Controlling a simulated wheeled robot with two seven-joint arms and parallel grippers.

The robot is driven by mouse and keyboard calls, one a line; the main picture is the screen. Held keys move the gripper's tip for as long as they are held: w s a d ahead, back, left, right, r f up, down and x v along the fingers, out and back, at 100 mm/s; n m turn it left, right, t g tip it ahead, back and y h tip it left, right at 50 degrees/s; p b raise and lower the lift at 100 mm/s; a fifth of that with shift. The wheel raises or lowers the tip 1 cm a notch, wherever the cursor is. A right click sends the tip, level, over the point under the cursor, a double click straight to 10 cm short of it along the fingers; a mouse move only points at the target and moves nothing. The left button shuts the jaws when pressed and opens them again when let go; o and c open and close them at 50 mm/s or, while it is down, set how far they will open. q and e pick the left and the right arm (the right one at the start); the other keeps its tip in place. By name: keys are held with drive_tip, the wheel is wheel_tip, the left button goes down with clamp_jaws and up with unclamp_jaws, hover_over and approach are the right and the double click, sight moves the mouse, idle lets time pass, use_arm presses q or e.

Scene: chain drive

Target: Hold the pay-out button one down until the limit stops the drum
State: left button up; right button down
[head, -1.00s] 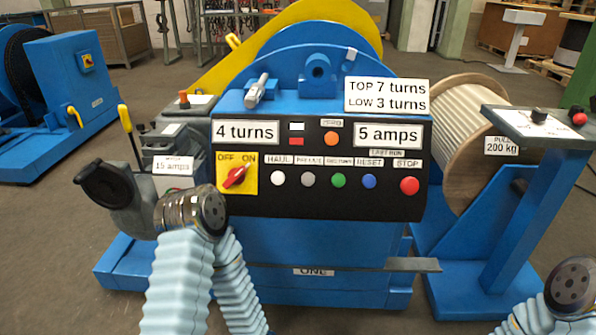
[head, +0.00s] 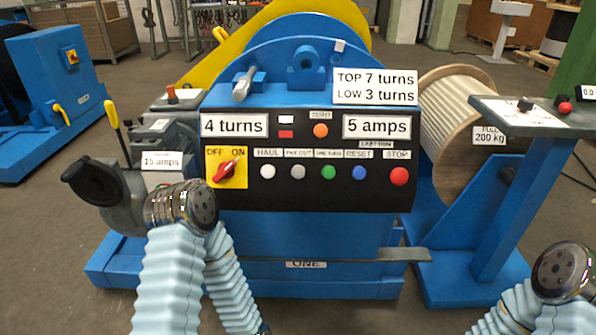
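The grey pay-out button (head: 298,172) is on the black panel of the blue winch, between the white haul button (head: 267,172) and the green button (head: 328,172). Nothing touches it. The turns display (head: 234,125) reads 4 turns. A sign (head: 374,87) says top 7 turns, low 3 turns. The drum under the blue and yellow guards is mostly hidden. My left arm shows as pale blue bellows at the lower left, in front of the winch, and my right arm at the lower right corner. Neither gripper's fingers show.
The red selector (head: 228,172) points toward ON. A red stop button (head: 398,176) sits at the panel's right. The amps display (head: 376,126) reads 5 amps. A rope reel (head: 447,110) and blue stand (head: 520,205) are at the right. A plate labelled ONE (head: 306,264) is below.

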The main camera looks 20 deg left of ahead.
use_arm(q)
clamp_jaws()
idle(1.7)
